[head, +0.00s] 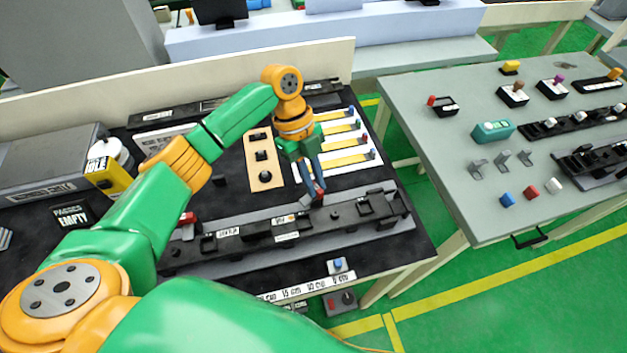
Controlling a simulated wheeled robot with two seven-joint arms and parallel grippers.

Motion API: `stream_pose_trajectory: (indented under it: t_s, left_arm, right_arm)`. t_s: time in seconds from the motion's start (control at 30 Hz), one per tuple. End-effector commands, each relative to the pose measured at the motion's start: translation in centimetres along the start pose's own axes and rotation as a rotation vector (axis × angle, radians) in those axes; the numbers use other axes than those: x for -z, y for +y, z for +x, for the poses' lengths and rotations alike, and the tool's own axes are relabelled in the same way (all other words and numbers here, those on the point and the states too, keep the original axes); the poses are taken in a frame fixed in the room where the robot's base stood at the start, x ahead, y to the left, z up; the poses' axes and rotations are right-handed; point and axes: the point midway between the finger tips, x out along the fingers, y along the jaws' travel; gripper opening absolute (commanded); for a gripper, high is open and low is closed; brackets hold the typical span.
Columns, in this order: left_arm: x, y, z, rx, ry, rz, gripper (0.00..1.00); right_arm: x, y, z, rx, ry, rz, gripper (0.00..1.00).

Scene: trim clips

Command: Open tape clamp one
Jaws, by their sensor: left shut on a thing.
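A long dark trim strip (262,234) lies on a grey fixture (225,267) on the black table, with white labels along it. A small red clamp handle (320,190) stands at the strip's far edge, right of the middle. My left gripper (317,182) reaches down over it and is shut on it; the fingers hide part of it. A second red clamp handle (187,217) stands near the left end of the strip. I cannot read a number on either clamp. My right gripper is not in view.
Behind the strip are a tan button panel (263,178) and a white rack with yellow strips (350,158). A yellow dispenser (108,172) stands at the left. A grey table (470,190) with clips and coloured blocks is at the right, across a gap.

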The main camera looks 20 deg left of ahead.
Motion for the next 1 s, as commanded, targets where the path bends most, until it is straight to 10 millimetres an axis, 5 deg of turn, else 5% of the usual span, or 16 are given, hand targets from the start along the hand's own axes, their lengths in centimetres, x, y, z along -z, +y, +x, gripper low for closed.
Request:
stream_pose_trajectory:
  t_s: [0.97,1.0]
  left_arm:
    - [-0.02,-0.11,0.05,-0.078,-0.002,0.186,0.0]
    - [-0.03,-0.11,0.05,-0.078,-0.002,0.186,0.25]
  right_arm:
    - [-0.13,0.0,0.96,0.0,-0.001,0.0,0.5]
    - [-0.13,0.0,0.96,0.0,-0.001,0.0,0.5]
